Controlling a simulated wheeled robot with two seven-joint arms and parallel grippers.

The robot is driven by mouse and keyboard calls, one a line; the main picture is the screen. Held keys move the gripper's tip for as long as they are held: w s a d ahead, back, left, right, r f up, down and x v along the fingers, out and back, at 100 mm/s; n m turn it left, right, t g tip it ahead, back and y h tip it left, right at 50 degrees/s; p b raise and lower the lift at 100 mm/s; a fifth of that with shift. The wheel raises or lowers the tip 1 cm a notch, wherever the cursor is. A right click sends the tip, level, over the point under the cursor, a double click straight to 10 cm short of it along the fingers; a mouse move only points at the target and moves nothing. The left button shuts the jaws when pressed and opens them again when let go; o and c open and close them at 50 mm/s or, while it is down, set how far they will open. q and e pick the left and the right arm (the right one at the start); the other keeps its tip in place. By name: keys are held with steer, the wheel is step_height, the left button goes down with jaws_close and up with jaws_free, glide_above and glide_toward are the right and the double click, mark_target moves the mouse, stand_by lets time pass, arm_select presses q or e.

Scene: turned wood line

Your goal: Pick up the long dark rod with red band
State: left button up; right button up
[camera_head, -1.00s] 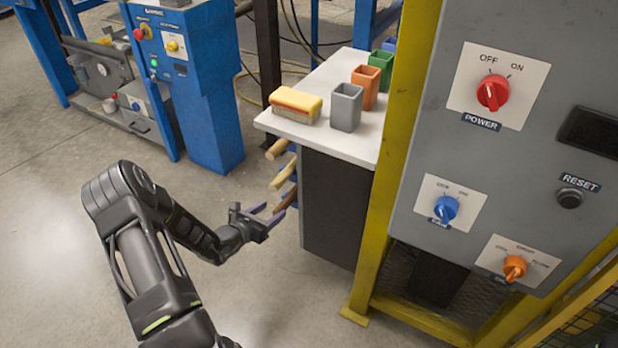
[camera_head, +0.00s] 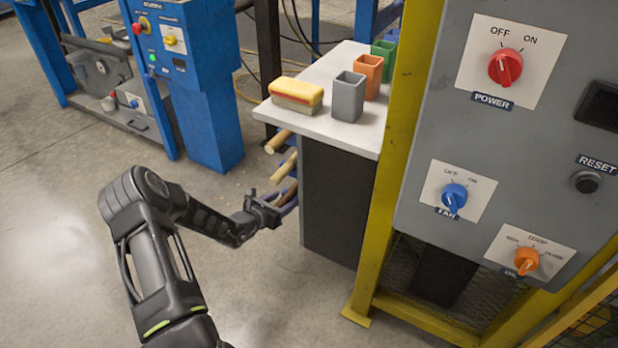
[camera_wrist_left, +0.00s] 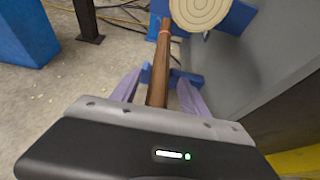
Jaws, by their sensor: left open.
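The long dark rod with a red band (camera_wrist_left: 159,72) runs away from the camera in the left wrist view, its red band near the top of that view. My left gripper (camera_wrist_left: 157,95) is open, with one purple finger on each side of the rod. I cannot tell whether the fingers touch it. In the head view, my left gripper (camera_head: 284,204) is beside the dark cabinet under the white tabletop, low among the rod ends. The dark rod is mostly hidden there. My right gripper is not in view.
Pale rods (camera_head: 283,168) stick out above my left gripper; a round pale end (camera_wrist_left: 200,10) shows in the wrist view. Blue support pieces (camera_wrist_left: 182,77) lie near the rod. The yellow post (camera_head: 398,140) and grey control panel (camera_head: 500,130) stand right. Open floor lies left.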

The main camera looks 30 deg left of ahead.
arm_select(q)
steer(key=shift+w, duration=0.3)
stand_by(0.4)
jaws_close()
stand_by(0.4)
